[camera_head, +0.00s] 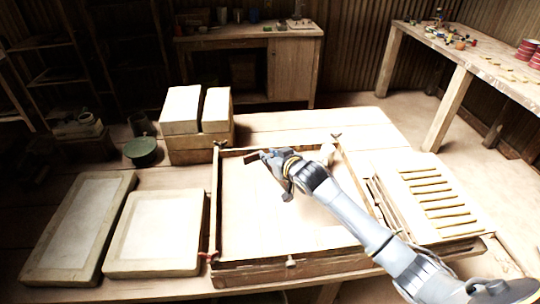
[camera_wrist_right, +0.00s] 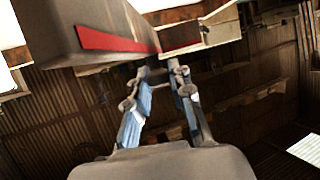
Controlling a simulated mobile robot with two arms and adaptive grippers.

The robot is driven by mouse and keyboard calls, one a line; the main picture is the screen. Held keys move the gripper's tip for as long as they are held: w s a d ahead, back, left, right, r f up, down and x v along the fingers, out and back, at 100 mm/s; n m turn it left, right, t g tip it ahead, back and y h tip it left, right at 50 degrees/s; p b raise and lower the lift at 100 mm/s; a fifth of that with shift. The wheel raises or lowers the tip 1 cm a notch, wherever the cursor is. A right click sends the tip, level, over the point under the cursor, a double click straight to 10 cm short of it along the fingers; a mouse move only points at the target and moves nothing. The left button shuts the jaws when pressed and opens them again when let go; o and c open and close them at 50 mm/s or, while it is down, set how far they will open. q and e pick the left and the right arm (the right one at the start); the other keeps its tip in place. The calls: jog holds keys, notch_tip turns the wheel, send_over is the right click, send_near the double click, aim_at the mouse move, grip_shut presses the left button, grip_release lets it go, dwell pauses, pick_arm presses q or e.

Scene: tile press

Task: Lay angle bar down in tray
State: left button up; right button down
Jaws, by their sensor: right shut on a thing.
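A wooden-framed tray (camera_head: 216,205) with a pale floor lies in the middle of the table. My right gripper (camera_head: 264,157) is over the back left part of the tray. It is shut on a small dark brown bar (camera_head: 251,158), which seems to be the angle bar. In the right wrist view, the right gripper (camera_wrist_right: 162,68) has its fingertips at the underside of a grey-brown bar (camera_wrist_right: 100,38) with a red stripe. The bar extends toward the upper left there. I cannot tell whether it touches the tray. My left gripper is not in view.
Two pale slabs (camera_head: 158,232) lie left of the tray. Pale blocks (camera_head: 181,110) stand on a wooden box behind it, beside a green round pot (camera_head: 141,151). Several thin slats (camera_head: 436,188) lie on the right.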

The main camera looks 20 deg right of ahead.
aim_at(269, 169)
notch_tip(269, 169, down, 2)
jog(key=shift+b, duration=0.75)
jog(key=shift+f+b, duration=0.3)
jog(key=shift+f, duration=0.45)
jog(key=shift+f+b, duration=0.4)
jog(key=shift+f, duration=0.45)
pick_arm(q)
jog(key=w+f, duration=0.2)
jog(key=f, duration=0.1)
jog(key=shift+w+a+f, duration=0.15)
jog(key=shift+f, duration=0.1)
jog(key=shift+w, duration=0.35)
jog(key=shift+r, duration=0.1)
pick_arm(e)
jog(key=shift+f, duration=0.3)
jog(key=c, duration=1.1)
grip_release()
